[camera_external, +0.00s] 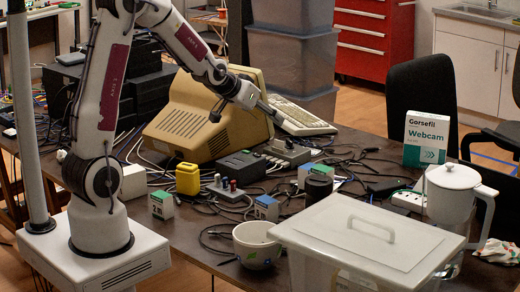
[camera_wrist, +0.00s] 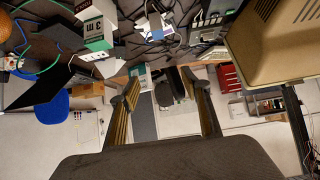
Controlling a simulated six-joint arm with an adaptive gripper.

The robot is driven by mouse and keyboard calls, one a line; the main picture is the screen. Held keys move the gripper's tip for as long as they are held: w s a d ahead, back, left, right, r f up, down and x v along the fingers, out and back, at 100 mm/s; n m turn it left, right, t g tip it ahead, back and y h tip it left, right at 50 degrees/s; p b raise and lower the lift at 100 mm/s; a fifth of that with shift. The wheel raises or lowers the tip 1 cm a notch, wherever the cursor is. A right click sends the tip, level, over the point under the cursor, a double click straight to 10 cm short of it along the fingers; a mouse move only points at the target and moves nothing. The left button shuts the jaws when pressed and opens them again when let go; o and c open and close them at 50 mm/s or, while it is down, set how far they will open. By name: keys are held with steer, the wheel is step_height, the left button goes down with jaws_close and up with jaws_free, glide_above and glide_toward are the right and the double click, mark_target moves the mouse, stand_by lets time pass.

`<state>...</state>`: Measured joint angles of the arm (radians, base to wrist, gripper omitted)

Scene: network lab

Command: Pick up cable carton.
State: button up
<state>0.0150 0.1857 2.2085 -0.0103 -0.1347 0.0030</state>
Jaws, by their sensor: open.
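Several small cable cartons lie among the cables on the dark table. My gripper (camera_external: 268,108) is raised near the beige monitor and keyboard. Its fingers are spread with nothing between them in the wrist view (camera_wrist: 164,92).
The beige monitor (camera_external: 190,120) and keyboard (camera_external: 302,117) are close to my gripper. A yellow block (camera_external: 187,179), bowl (camera_external: 256,240), lidded clear bin (camera_external: 360,235), white pitcher (camera_external: 452,195) and webcam box (camera_external: 426,138) crowd the table. Loose cables cover its middle.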

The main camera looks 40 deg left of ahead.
steer(key=w+f+t, duration=0.2)
steer(key=w+f, duration=0.6)
steer(key=t, duration=0.2)
glide_toward(304, 168)
steer(key=w, duration=0.3)
steer(key=w+d+f, duration=0.1)
steer(key=shift+w, duration=0.15)
steer(key=shift+x, duration=1.3)
steer(key=shift+w, duration=0.1)
steer(key=shift+w+a+f, duration=0.2)
steer(key=shift+w+f, duration=0.2)
steer(key=shift+w, duration=0.25)
steer(key=shift+w+a+f, duration=0.15)
steer(key=shift+w+f, duration=0.25)
steer(key=shift+w, duration=0.25)
steer(key=shift+x, duration=0.95)
steer(key=shift+g, duration=0.3)
